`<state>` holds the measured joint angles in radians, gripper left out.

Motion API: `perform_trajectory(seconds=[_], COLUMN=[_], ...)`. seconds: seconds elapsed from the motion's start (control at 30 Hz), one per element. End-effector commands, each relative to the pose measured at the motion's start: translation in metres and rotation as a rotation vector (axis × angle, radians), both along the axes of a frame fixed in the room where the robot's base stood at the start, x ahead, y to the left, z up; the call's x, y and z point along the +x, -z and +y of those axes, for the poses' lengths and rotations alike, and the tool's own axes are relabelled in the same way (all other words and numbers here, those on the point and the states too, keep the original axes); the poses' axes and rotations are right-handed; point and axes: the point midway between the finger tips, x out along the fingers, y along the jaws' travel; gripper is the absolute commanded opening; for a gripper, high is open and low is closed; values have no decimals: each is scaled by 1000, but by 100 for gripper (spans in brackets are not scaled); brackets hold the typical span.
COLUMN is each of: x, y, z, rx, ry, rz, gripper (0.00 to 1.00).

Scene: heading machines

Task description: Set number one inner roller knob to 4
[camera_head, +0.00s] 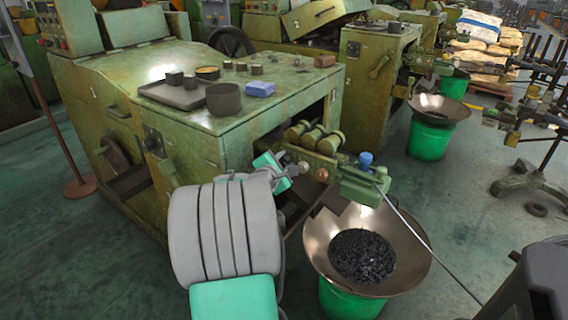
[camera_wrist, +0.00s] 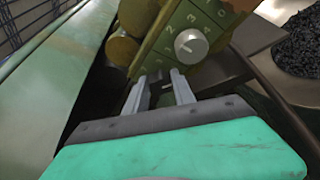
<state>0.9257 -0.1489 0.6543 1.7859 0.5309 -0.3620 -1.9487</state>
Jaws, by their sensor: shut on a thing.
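Machine one (camera_head: 215,128) is green and worn, with a roller head and knobs on its right side. My gripper (camera_head: 288,172) is at the left end of that knob panel. In the wrist view the two grey fingers of my gripper (camera_wrist: 160,82) reach to the panel's lower end and are shut on the inner roller knob, which is mostly hidden between them. Its setting cannot be read. A pale round knob (camera_wrist: 190,44) with a number scale sits uncovered just beyond the fingertips.
A metal funnel (camera_head: 318,232) with dark pieces stands over a green bucket (camera_head: 345,300) below the panel. A blue-topped fitting (camera_head: 365,160) and a long thin rod (camera_head: 430,240) are right of the panel. Brass rollers (camera_wrist: 124,49) lie close beside it.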

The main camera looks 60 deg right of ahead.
Motion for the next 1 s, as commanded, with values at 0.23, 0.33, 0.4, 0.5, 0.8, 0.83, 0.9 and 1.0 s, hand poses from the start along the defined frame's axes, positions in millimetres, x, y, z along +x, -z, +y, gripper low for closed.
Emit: perform_trajectory(seconds=[0.23, 0.33, 0.4, 0.5, 0.8, 0.83, 0.9, 1.0], x=[0, 0, 0, 0, 0, -1, -2, -4], y=[0, 0, 0, 0, -3, -5, -10, -16], z=[0, 0, 0, 0, 7, 11, 24, 45], rx=[1, 1, 1, 0, 0, 0, -1, -1], ry=[0, 0, 0, 1, -1, -1, -3, -4], rz=[-3, -3, -2, -2, -2, -1, -2, -1], gripper=[32, 40, 46, 53, 53, 53, 53, 53])
